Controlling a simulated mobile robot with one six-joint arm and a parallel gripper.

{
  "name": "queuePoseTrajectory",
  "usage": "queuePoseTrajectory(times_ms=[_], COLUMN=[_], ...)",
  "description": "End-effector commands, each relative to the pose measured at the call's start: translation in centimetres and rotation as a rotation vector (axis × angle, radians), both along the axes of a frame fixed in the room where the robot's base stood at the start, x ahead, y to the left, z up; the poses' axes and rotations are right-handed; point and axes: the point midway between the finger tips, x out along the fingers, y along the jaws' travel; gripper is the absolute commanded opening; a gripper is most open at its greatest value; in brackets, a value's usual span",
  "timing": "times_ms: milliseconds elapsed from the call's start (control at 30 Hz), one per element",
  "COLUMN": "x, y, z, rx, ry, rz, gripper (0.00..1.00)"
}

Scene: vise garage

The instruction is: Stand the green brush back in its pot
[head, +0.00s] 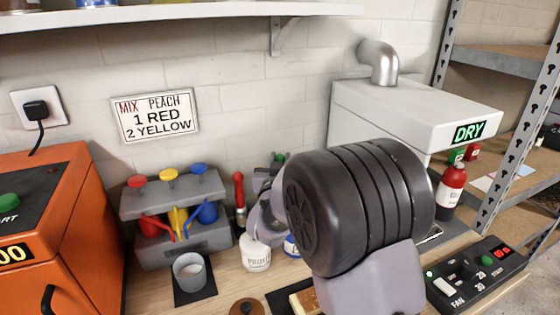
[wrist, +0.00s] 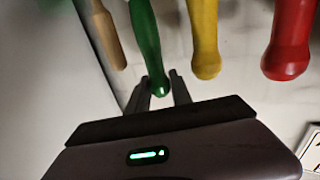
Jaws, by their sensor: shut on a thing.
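The green brush shows as a green handle (wrist: 145,40) in the wrist view, its rounded end between my fingertips. My gripper (wrist: 162,92) is shut on that end. In the head view my gripper (head: 268,185) is partly hidden by my wrist, and a small bit of green (head: 279,157) shows behind it. The brush's bristle end is hidden, and I cannot tell whether it is inside a pot. A white labelled pot (head: 256,256) stands below my gripper, and a blue-labelled pot (head: 291,246) is mostly covered by my arm.
Yellow (wrist: 204,40), red (wrist: 290,40) and tan (wrist: 107,35) handles are beside the green one. A red-handled brush (head: 239,190) stands left of my gripper. A grey paint dispenser (head: 185,245) and a cup (head: 189,272) are farther left. The dryer (head: 400,115) is right.

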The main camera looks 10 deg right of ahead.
Motion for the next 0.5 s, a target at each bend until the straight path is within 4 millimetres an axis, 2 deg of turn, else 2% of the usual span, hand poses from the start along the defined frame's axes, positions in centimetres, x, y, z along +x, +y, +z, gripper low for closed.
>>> queuePoseTrajectory(times_ms=[100,133,233,500], x=[0.0,0.0,0.0,-0.02], y=[0.0,0.0,0.0,0.01], z=[0.12,0.12,0.11,0.08], rx=[0.0,0.0,0.0,0.0], ry=[0.0,0.0,0.0,0.0], rz=[0.0,0.0,0.0,0.0], gripper=[0.0,0.32,0.51,0.51])
